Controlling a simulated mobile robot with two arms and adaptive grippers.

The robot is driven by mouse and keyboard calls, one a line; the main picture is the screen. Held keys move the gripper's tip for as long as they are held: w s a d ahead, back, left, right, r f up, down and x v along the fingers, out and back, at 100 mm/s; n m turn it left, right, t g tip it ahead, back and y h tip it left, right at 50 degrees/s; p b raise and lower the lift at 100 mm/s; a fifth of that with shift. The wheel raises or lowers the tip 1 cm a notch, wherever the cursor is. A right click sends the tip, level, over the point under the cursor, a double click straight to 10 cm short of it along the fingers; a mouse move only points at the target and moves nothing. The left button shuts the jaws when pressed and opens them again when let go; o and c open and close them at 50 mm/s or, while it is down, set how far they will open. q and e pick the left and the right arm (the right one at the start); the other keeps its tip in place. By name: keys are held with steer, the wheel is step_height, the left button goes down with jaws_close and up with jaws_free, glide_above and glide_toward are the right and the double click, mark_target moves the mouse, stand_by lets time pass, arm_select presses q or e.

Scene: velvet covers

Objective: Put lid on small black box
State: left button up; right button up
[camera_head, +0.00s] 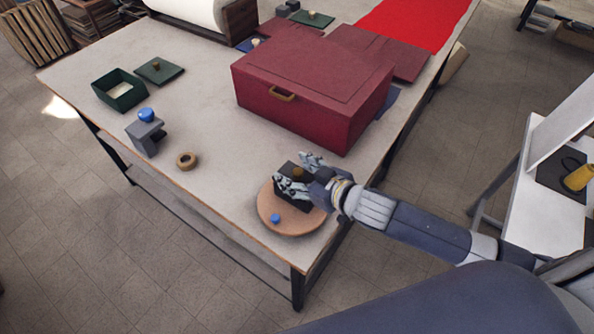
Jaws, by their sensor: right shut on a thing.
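The small black box (291,203) stands on a round wooden board (268,205) near the table's front right corner. My right gripper (300,174) is over the box, its fingers on either side of a brass-coloured knob (298,172). It is shut on this knob, which appears to belong to the dark lid (286,168). The lid is at the top of the box, partly hidden by the fingers. I cannot tell whether it sits flush on the rim. My left gripper is not in view.
A blue ball (275,218) lies on the board. A large red box (310,92) stands behind. The table's middle is clear.

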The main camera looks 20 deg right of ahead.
steer(key=shift+f+b, duration=0.35)
steer(key=shift+f, duration=0.2)
steer(key=o, duration=1.3)
steer(key=shift+s, duration=0.15)
steer(key=v, duration=1.1)
steer(key=shift+s+d+r, duration=0.2)
steer(key=shift+s+d, duration=0.05)
